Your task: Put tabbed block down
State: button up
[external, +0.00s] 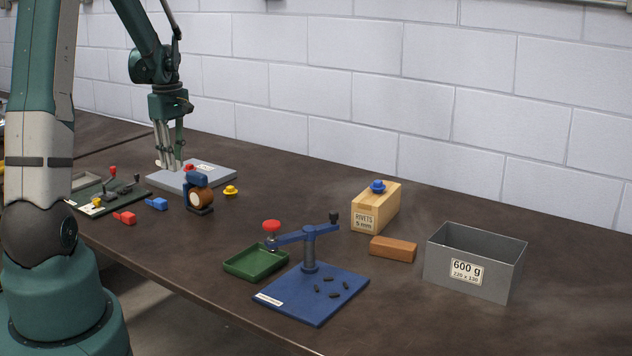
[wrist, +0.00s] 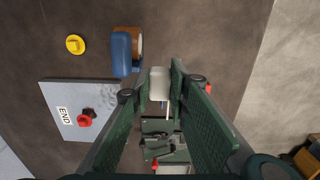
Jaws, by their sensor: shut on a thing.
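My gripper (external: 169,166) is shut on a pale, off-white block, apparently the tabbed block. In the wrist view the block (wrist: 159,84) shows between the fingertips, with a thin pale strip running from it toward the palm. In the external view the block is small and mostly hidden by the fingers. The gripper points down near the grey plate (external: 216,174), which bears an "END" label in the wrist view and a red knob (wrist: 86,118). I cannot tell whether the block touches anything below.
A blue dispenser with a brown roll (external: 200,196) and a yellow knobbed piece (external: 230,190) stand close by. A dark green fixture (external: 103,196), a red piece (external: 124,218) and a blue piece (external: 157,204) lie toward the front. A blue press (external: 310,290) and grey bin (external: 472,262) are farther right.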

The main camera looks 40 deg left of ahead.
jog(key=b, duration=0.1)
send_over(233, 223)
notch_tip(233, 223, down, 3)
jog(key=shift+w+f, duration=0.1)
jog(key=shift+w, duration=0.05)
jog(key=shift+f, duration=0.95)
jog(key=shift+c, duration=0.2)
jog(key=shift+f+b, duration=0.4)
jog(key=shift+f, duration=2.7)
jog(key=shift+f, duration=0.1)
jog(key=shift+f, duration=1.8)
jog(key=shift+f+b, duration=0.15)
jog(key=shift+b, duration=0.15)
